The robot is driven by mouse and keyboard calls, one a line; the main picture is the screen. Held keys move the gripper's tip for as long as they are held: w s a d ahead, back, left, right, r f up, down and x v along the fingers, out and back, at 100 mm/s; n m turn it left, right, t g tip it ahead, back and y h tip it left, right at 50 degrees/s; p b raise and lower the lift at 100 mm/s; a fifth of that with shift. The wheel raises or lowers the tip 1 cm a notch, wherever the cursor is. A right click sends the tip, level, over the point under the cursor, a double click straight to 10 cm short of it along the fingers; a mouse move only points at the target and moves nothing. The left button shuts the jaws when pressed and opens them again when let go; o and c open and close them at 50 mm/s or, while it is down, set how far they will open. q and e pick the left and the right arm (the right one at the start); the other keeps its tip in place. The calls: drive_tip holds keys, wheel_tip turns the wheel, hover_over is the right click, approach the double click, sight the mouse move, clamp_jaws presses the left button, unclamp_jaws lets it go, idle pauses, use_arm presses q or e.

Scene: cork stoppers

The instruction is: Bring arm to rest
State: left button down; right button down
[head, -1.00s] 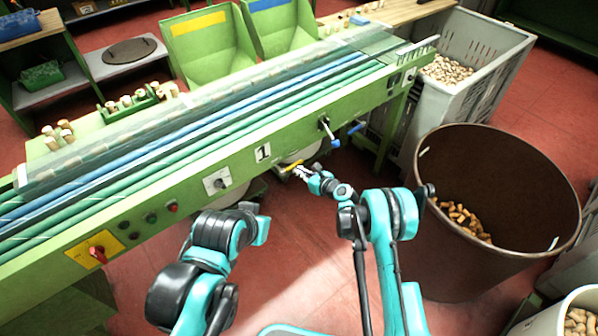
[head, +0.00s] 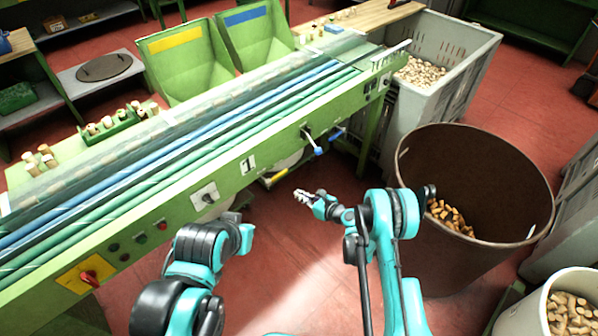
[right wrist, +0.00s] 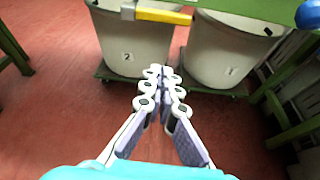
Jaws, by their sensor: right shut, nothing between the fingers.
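My right gripper (head: 303,196) is in front of the green sorting machine (head: 225,178), over the red floor and apart from the machine's side. In the right wrist view its fingers (right wrist: 162,74) are together at the tips with nothing between them. My left arm (head: 205,250) is bent at the lower middle of the head view. Its gripper cannot be made out there.
A brown barrel (head: 420,160) with corks stands right of my right arm. A grey crate (head: 470,60) of corks is behind it. Two buckets (right wrist: 135,45) (right wrist: 225,50) stand under the machine, below a yellow handle (right wrist: 163,15). Red floor is clear in front.

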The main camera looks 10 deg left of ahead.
drive_tip(key=s+d+r+n+h, duration=0.2)
drive_tip(key=d+r+n, duration=0.2)
drive_tip(key=r, duration=0.4)
drive_tip(key=s+d+r+n+h, duration=0.15)
drive_tip(key=d+r+n, duration=0.25)
drive_tip(key=r, duration=0.4)
drive_tip(key=s+d+r+n+h, duration=0.25)
drive_tip(key=d+r+n, duration=0.2)
drive_tip(key=r, duration=0.35)
drive_tip(key=s+d+r+n+h, duration=0.1)
drive_tip(key=s+d+n, duration=0.3)
drive_tip(key=s, duration=0.4)
drive_tip(key=s+d+r+n+g+h, duration=0.1)
drive_tip(key=s+d+r+n+h, duration=0.1)
drive_tip(key=s+d+n, duration=0.3)
drive_tip(key=s+d+r+n+h, duration=0.1)
drive_tip(key=s+d+n, duration=0.4)
drive_tip(key=s, duration=0.8)
drive_tip(key=shift+s+d+r+h, duration=0.25)
drive_tip(key=shift+d+h, duration=0.15)
drive_tip(key=shift+h, duration=0.3)
